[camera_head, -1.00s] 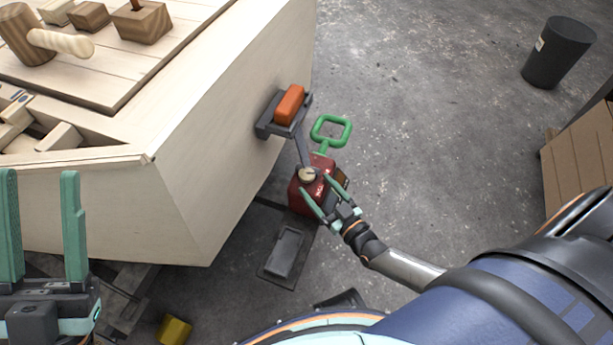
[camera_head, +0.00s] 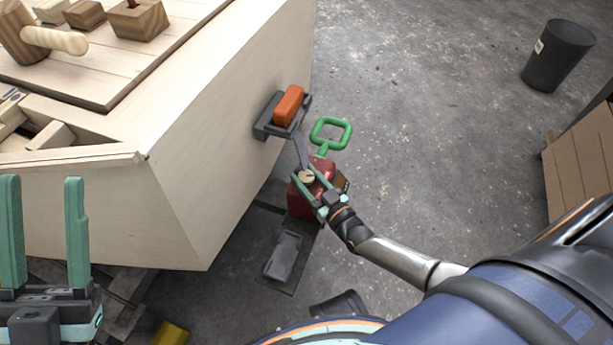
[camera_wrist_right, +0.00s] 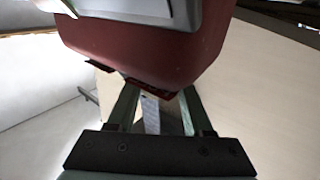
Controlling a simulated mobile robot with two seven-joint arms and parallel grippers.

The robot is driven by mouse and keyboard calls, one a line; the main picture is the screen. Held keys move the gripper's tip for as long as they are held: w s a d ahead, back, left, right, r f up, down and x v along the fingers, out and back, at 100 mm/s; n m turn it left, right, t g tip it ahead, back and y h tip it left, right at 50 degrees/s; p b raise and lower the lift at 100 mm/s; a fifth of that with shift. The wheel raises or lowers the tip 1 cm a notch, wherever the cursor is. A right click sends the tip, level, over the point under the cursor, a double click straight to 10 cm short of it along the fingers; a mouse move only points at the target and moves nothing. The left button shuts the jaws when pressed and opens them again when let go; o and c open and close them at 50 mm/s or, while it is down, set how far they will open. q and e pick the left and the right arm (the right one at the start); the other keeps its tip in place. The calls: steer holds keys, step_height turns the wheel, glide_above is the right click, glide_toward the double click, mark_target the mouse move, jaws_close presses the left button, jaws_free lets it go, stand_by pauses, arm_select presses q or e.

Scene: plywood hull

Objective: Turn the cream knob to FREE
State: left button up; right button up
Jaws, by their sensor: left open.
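The cream knob (camera_head: 307,176) sits on top of a red box (camera_head: 300,203) beside the plywood hull. My right gripper (camera_head: 305,174) has its fingers on either side of the knob in the head view; whether they touch it I cannot tell. In the right wrist view the two fingers (camera_wrist_right: 157,108) stand apart below the red box (camera_wrist_right: 160,50), and the knob does not show. The knob's marking and the word FREE are too small to read. My left gripper (camera_head: 45,190) is open and empty at the lower left, in front of the hull.
The plywood hull (camera_head: 190,170) fills the left, with a wooden mallet (camera_head: 50,38) and blocks on top. An orange block (camera_head: 289,105) sits on a dark bracket on its side. A green loop handle (camera_head: 331,134) rises behind the red box. A dark bin (camera_head: 558,55) stands far right.

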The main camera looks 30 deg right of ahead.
jaws_close()
steer(key=n+y+b, duration=0.1)
steer(key=y, duration=0.1)
steer(key=n+g+y+b, duration=0.1)
steer(key=y+b, duration=0.1)
steer(key=shift+w+d+f+n, duration=0.1)
steer(key=shift+f+n, duration=0.05)
steer(key=shift+n, duration=0.25)
steer(key=shift+n+g+y+b, duration=0.5)
steer(key=shift+n+y, duration=0.2)
steer(key=shift+y, duration=0.4)
steer(key=o, duration=0.6)
jaws_free()
